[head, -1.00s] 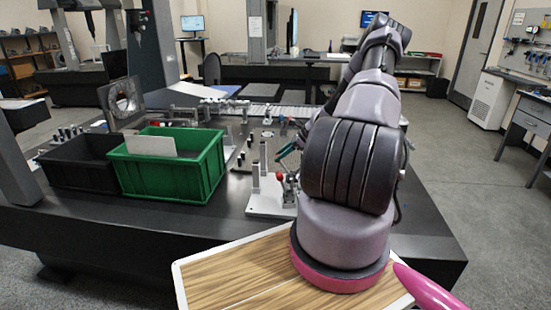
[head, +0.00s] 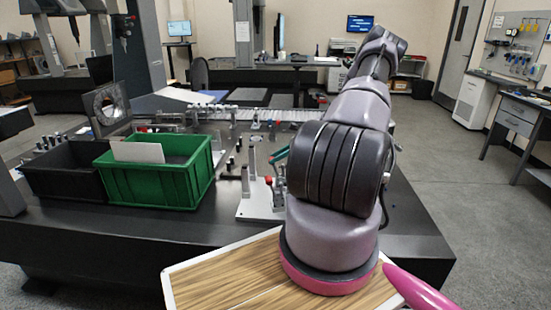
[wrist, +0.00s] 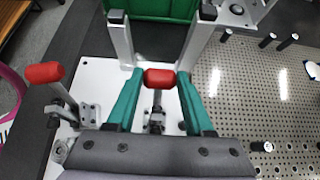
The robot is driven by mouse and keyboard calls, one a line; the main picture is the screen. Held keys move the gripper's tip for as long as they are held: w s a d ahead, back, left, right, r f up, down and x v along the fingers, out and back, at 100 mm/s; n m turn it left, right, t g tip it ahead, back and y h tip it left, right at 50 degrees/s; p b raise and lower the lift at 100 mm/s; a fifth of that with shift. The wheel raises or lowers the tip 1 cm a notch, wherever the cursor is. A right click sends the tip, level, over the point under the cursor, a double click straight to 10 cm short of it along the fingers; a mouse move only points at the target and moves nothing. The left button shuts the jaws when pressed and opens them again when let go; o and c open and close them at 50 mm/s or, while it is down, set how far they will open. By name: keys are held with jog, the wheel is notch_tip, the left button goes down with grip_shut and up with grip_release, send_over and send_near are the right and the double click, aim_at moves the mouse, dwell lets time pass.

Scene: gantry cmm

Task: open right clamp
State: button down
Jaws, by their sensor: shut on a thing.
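Two toggle clamps with red grips stand on a white plate (wrist: 90,75) with tall grey uprights. In the wrist view, the red grip of one clamp (wrist: 159,78) is between the teal fingers of my gripper (wrist: 159,75), which is shut on it. The other clamp's red grip (wrist: 44,72) stands free to the left. In the head view, one red grip (head: 268,181) shows on the plate (head: 252,209). My arm hides much of the fixture there, and only a bit of teal finger (head: 280,156) shows.
A green bin (head: 160,185) holding a pale sheet and a black bin (head: 65,182) stand left of the fixture. A perforated metal plate (wrist: 245,90) with several black-topped pins lies right of it in the wrist view. Open floor (head: 440,170) lies right of the table.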

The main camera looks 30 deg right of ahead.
jog(key=shift+c, duration=1.4)
grip_release()
jog(key=shift+s+d+f, duration=0.15)
jog(key=shift+d+f, duration=0.1)
jog(key=shift+d, duration=0.1)
jog(key=shift+a, duration=0.15)
jog(key=shift+r, duration=0.1)
jog(key=v, duration=1)
jog(key=shift+d+r, duration=0.2)
jog(key=shift+d, duration=0.05)
jog(key=shift+s, duration=0.15)
